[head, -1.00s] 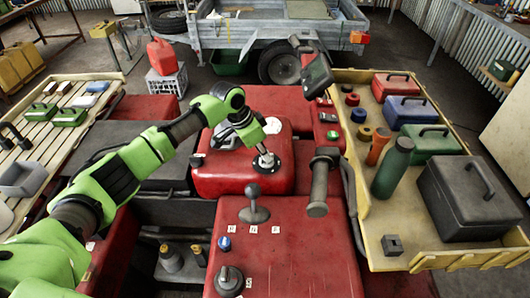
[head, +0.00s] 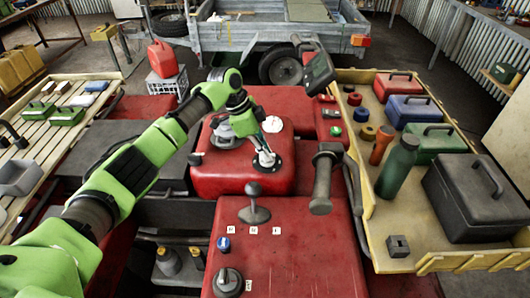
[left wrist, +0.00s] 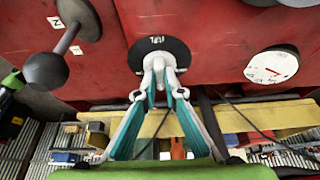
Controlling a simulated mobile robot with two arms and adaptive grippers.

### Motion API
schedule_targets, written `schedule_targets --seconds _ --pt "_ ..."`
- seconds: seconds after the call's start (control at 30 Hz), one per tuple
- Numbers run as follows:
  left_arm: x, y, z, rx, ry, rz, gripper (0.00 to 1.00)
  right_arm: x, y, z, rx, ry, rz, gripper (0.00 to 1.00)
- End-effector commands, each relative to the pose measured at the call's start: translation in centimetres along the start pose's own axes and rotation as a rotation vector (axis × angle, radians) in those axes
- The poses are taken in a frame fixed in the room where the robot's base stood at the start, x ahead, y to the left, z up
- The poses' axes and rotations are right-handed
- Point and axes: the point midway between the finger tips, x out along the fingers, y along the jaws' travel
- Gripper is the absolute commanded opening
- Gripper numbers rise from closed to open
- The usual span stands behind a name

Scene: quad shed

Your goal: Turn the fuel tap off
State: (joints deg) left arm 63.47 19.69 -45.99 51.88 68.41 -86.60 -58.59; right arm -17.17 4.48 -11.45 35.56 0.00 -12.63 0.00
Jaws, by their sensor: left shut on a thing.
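The fuel tap (left wrist: 164,60) is a pale lever on a round black plate (left wrist: 178,48) with white lettering, set in the red tank. In the head view the plate (head: 277,163) shows on the red tank (head: 225,180), partly hidden by my gripper. My left gripper (left wrist: 160,78) is shut on the tap's lever, fingers either side of it; it also shows in the head view (head: 265,157). The lever's exact angle is hard to tell behind the fingers. My right gripper is in neither view.
A white dial (left wrist: 273,66) sits beside the tap. A gear lever with a dark round knob (head: 254,189) and the black handlebar grip (head: 323,175) stand close by. The cream rack (head: 385,235) at right carries boxes and a green bottle (head: 399,165).

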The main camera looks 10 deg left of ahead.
Motion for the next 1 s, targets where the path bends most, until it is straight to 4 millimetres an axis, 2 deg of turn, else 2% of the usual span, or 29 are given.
schedule_targets --seconds 0.27,0.3,0.37,0.77,0.87,1.0 --pt "0.0 0.0 0.0 0.001 -0.001 0.001 0.00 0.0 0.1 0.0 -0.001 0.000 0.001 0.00" --pt "0.0 0.0 0.0 0.000 -0.001 0.000 0.14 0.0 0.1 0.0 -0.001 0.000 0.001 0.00" --pt "0.0 0.0 0.0 0.000 -0.001 0.000 0.26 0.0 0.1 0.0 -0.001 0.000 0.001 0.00" --pt "-0.5 -0.1 0.0 -0.001 0.000 -0.002 0.26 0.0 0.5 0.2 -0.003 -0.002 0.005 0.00" --pt "-1.7 -0.1 0.0 0.000 0.001 -0.003 0.26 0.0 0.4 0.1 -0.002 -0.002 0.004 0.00" --pt "-4.5 -0.2 -0.1 0.000 0.001 -0.005 0.26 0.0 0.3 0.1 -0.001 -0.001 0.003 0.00"
